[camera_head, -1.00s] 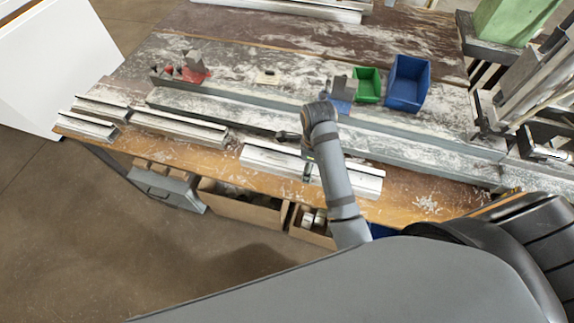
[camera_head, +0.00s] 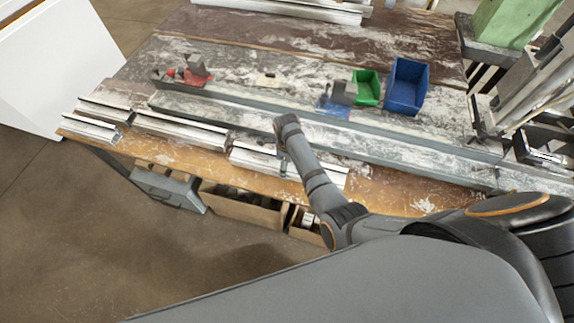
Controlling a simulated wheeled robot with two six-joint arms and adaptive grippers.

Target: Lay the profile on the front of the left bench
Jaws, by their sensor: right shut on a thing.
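The silver profile (camera_head: 252,158) lies lengthwise along the wooden front strip of the bench (camera_head: 385,190), right of the other profiles. My right gripper (camera_head: 284,166) is shut on it near its middle, mostly hidden under my wrist. The profile's left end is close to the right end of a neighbouring profile (camera_head: 180,131). I cannot tell whether the held profile touches the bench or hangs just above it. My left gripper is not in view.
Two shorter profiles (camera_head: 90,129) (camera_head: 104,110) lie at the left front corner. A long grey rail (camera_head: 420,148) runs behind the front strip. A red clamp (camera_head: 190,76), a blue clamp (camera_head: 333,106), a green bin (camera_head: 367,86) and a blue bin (camera_head: 407,88) stand farther back.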

